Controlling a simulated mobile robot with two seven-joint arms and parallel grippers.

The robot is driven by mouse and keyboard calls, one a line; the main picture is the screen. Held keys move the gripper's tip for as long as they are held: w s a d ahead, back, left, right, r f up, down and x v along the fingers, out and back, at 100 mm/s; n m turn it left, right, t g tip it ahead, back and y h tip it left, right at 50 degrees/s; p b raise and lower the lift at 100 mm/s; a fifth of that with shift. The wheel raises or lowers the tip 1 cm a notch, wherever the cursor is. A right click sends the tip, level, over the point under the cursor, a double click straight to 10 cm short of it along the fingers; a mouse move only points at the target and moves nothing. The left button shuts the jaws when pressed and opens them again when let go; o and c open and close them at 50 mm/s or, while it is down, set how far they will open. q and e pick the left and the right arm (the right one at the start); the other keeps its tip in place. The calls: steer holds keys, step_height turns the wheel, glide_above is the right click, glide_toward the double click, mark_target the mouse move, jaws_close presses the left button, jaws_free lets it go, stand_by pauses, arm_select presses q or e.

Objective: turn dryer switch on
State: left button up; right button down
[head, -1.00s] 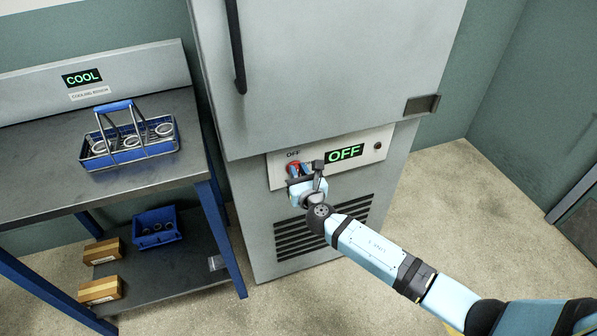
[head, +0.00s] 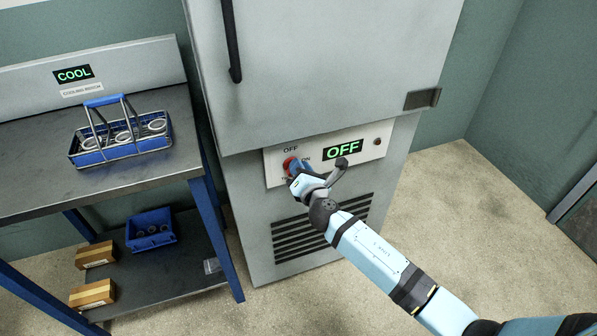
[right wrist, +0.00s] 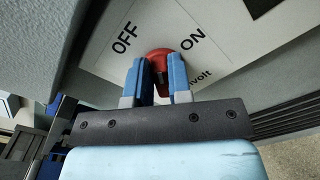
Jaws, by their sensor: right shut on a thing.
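The dryer (head: 320,75) is a tall grey cabinet with a white control panel (head: 372,151) low on its front. A red rotary switch (head: 289,164) sits at the panel's left, between the words OFF and ON; it also shows in the right wrist view (right wrist: 158,59). The green display (head: 343,149) beside it reads OFF. My right gripper (head: 294,171) is at the switch; in the right wrist view its blue fingers (right wrist: 158,78) straddle the red knob and are shut on it. The fingers and hand cover part of the switch. My left gripper is not in view.
A workbench (head: 70,192) stands left of the dryer. On it is a blue basket (head: 122,146) of rings under a COOL display (head: 73,74). A blue bin (head: 150,228) and cardboard boxes (head: 95,255) sit on its lower shelf. Open floor lies to the right.

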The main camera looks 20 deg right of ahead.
arm_select(q)
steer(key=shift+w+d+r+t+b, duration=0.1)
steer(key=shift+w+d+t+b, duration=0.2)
steer(key=shift+b, duration=1.15)
arm_select(e)
steer(key=shift+d+f+m, duration=0.1)
steer(key=shift+f+m, duration=0.15)
steer(key=shift+m, duration=1.45)
steer(key=shift+d+f+m, duration=0.15)
steer(key=shift+f+m, duration=0.05)
steer(key=shift+m, duration=1.5)
steer(key=shift+d+f+m, duration=0.1)
steer(key=shift+f+m, duration=0.15)
steer(key=shift+m, duration=1.45)
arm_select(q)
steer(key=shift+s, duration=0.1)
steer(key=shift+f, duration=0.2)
arm_select(e)
steer(key=c, duration=1)
jaws_free()
steer(key=shift+c, duration=0.2)
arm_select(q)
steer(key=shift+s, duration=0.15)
arm_select(e)
steer(key=shift+s, duration=0.1)
